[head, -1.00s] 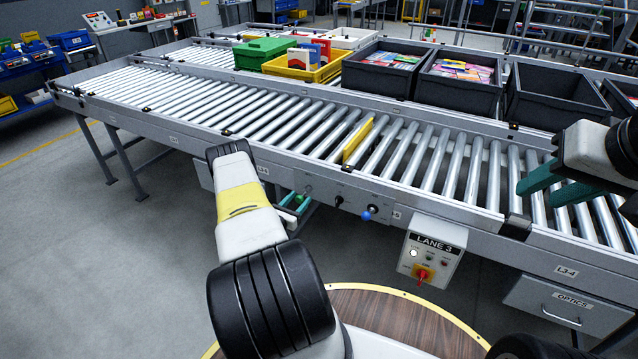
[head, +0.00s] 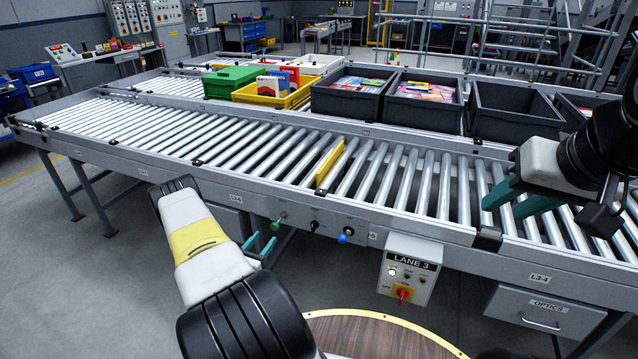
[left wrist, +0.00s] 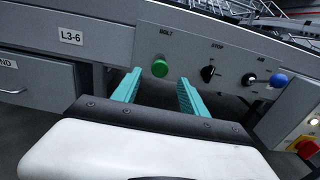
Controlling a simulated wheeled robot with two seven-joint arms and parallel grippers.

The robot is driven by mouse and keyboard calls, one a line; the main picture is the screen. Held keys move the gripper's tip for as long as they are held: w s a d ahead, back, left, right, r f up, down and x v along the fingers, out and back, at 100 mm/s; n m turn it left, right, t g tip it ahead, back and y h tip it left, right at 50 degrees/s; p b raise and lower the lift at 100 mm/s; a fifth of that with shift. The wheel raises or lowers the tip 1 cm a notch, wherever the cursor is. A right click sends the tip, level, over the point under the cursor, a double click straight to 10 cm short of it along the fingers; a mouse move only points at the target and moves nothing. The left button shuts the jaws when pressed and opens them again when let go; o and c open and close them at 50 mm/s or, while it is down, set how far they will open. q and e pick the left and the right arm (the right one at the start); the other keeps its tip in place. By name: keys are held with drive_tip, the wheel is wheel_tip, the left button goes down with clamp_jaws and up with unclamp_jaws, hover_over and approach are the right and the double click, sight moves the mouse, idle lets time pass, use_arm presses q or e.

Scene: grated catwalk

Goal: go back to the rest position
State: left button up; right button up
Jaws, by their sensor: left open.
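My left gripper (head: 260,244) is open and empty, just in front of the side rail of the roller conveyor (head: 226,158). In the left wrist view its two teal fingers (left wrist: 158,92) stand apart, below and around the green knob (left wrist: 160,67) in that picture; I see no contact. My right gripper (head: 508,205) is over the conveyor's rollers at the right, teal fingers apart with nothing between them. Part of the left gripper is hidden behind its white and black arm in the head view.
The Lane 3 control box (head: 408,268) with a red switch hangs from the front rail. A blue knob (head: 346,235) sticks out beside it. A yellow divider (head: 330,163) stands on the rollers. Dark bins (head: 432,112), a yellow bin (head: 262,97) and a green box (head: 229,82) line the back.

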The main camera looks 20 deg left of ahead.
use_arm(q)
drive_tip(key=w+d+r+m+g+h, duration=0.25)
drive_tip(key=d+r+m+h, duration=0.3)
drive_tip(key=r, duration=0.35)
drive_tip(key=w+d+r+m+g+h, duration=0.2)
drive_tip(key=w+d+r+m+h, duration=0.2)
drive_tip(key=d+r, duration=0.45)
drive_tip(key=s+d+r+m+g+h, duration=0.1)
drive_tip(key=s+d+r+m+g, duration=0.25)
drive_tip(key=d+r+m, duration=0.35)
drive_tip(key=s+d+r+m+g+h, duration=0.25)
drive_tip(key=d+r+g, duration=0.2)
drive_tip(key=r, duration=0.45)
drive_tip(key=s+d+r+m+g+y, duration=0.4)
drive_tip(key=s+d+r+m, duration=0.35)
drive_tip(key=s, duration=0.35)
drive_tip(key=s+a+r+m+t+y, duration=0.2)
drive_tip(key=s+r+m+y, duration=0.1)
drive_tip(key=s, duration=0.4)
drive_tip(key=s+a+r+m+t+y, duration=0.2)
drive_tip(key=s+r+m+y, duration=0.2)
drive_tip(key=s+m+y, duration=0.1)
drive_tip(key=shift+s+m+t, duration=0.35)
drive_tip(key=shift+s+m, duration=0.3)
drive_tip(key=shift+s, duration=0.45)
